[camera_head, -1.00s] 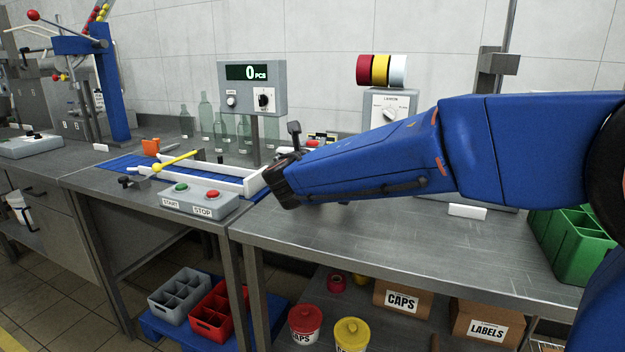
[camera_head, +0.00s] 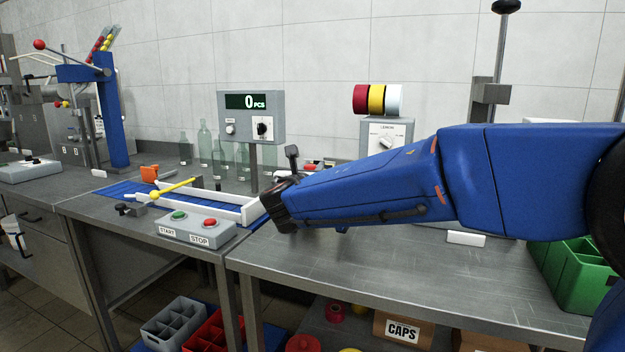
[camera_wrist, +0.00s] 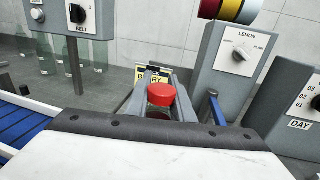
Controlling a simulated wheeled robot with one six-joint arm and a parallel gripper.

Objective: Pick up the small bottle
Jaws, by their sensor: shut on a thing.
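In the wrist view, a small bottle with a red cap (camera_wrist: 161,95) stands between the two grey fingers of my gripper (camera_wrist: 160,98). The fingers are shut on it. Only the cap and a little dark part under it show; the rest of the bottle is hidden by my wrist. In the head view, my blue arm covers most of the gripper, and only a bit of red shows beyond the wrist.
Several clear glass bottles (camera_head: 205,142) stand behind the blue conveyor (camera_head: 125,191). A counter display (camera_head: 251,116), a START/STOP box (camera_head: 195,228) and a LEMON dial box (camera_head: 388,138) stand around. A green crate (camera_head: 580,277) is at right.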

